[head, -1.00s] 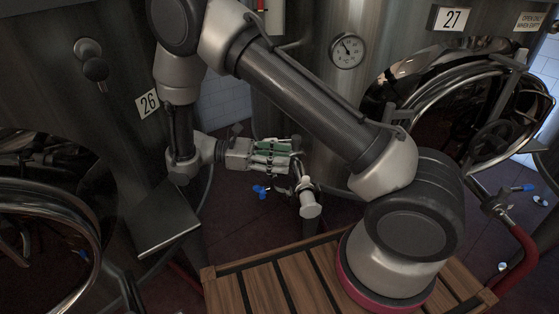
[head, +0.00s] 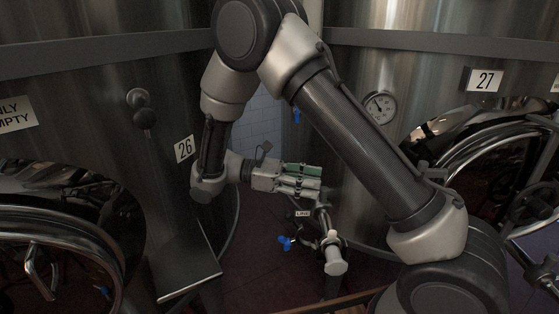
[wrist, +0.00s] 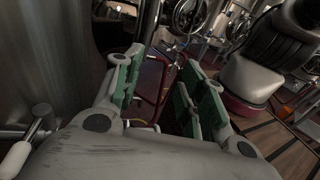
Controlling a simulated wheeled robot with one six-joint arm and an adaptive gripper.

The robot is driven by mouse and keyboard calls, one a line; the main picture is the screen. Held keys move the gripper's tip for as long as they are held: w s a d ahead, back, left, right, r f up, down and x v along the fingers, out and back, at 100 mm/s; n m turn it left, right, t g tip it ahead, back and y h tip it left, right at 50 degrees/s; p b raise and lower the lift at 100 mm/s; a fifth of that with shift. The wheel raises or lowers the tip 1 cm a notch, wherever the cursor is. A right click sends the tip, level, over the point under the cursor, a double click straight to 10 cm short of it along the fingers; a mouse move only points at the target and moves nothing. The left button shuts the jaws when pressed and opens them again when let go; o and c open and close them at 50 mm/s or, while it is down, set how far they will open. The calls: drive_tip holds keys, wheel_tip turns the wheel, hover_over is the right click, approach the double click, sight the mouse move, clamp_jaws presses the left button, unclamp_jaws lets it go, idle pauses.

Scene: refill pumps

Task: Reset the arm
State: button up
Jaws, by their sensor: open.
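My gripper (head: 318,182) is at the end of my folded arm, in front of the gap between the two steel tanks. In the wrist view my gripper (wrist: 158,92) has its green-padded fingers spread apart, with nothing between them. A metal pipe fitting with a pale end (head: 334,262) stands just below and right of the gripper in the head view. I cannot tell whether they touch.
Tank 26 (head: 75,110) stands on the left, with a round open hatch (head: 60,235) and a flat metal plate (head: 190,268). Tank 27 (head: 435,75) stands on the right, with a gauge (head: 380,107). A blue-handled valve (head: 285,243) is near the fitting.

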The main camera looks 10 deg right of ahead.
drive_tip(key=s+d+f+m+y, duration=0.25)
drive_tip(key=s+f+y, duration=0.2)
drive_tip(key=y, duration=0.25)
drive_tip(key=s+d+r+m+t+y, duration=0.4)
drive_tip(key=s+d+r+m+t, duration=0.1)
drive_tip(key=r, duration=0.4)
drive_tip(key=s+d+r+m+t+y, duration=0.4)
drive_tip(key=s+d+r+m+t, duration=0.1)
drive_tip(key=d+r, duration=0.3)
drive_tip(key=shift+r+m+t+y, duration=0.3)
drive_tip(key=shift+r+m+t, duration=0.1)
drive_tip(key=shift+t, duration=0.1)
